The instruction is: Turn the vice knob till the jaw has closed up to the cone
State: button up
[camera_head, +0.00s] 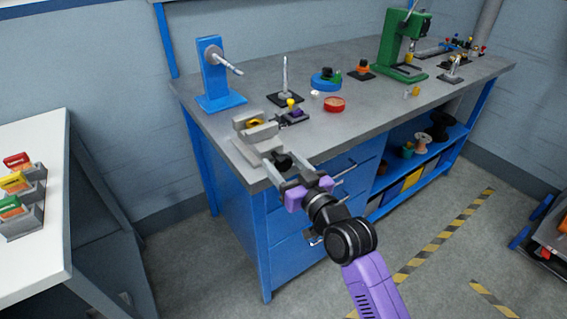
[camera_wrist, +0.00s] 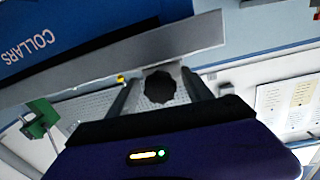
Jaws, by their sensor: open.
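The grey vice (camera_head: 262,146) sits at the front left edge of the workbench. A yellow-orange piece (camera_head: 254,122), likely the cone, shows between its jaws; the gap to the moving jaw is too small to judge. The dark vice knob (camera_head: 285,162) faces out over the bench edge. It shows as a black lobed disc in the wrist view (camera_wrist: 159,87). My gripper (camera_head: 282,160) is open, with one finger on either side of the knob. In the wrist view the fingers (camera_wrist: 159,78) flank it with visible gaps; I cannot tell any contact.
A blue stand (camera_head: 212,75) with a grey lever is behind the vice. A purple-and-yellow fixture (camera_head: 293,112), a peg on a dark base (camera_head: 284,97) and a red dish (camera_head: 334,104) stand nearby. Blue drawers (camera_head: 290,215) lie below the bench edge; a white table (camera_head: 40,150) is at left.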

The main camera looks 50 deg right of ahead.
grip_shut()
jog(key=shift+r+m+p, duration=0.25)
jog(key=shift+m+p, duration=0.75)
jog(key=shift+p, duration=0.2)
jog(key=shift+f+m+p, duration=0.2)
jog(key=shift+m+p, duration=0.4)
jog(key=shift+m, duration=0.6)
grip_release()
jog(key=shift+f, duration=0.1)
